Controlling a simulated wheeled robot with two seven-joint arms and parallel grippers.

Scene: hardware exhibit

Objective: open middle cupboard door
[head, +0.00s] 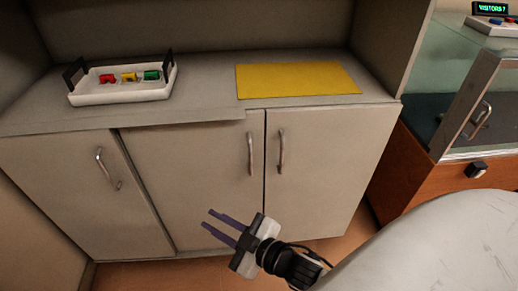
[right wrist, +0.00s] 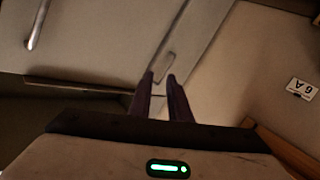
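The middle cupboard door (head: 190,190) is shut, with a vertical metal handle (head: 250,153) near its right edge. My right gripper (head: 207,219) is in front of the lower part of this door, below and left of the handle, apart from it. Its two purple fingers are apart with nothing between them. In the right wrist view the fingers (right wrist: 160,78) also stand apart. A metal handle shows just beyond their tips there; I cannot tell which door it belongs to. My left gripper is not in view.
The left door (head: 70,185) and right door (head: 325,170) are shut. On the counter are a white tray (head: 120,96) with small coloured pieces and a yellow mat (head: 300,79). A glass case (head: 450,90) on an orange base stands at the right.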

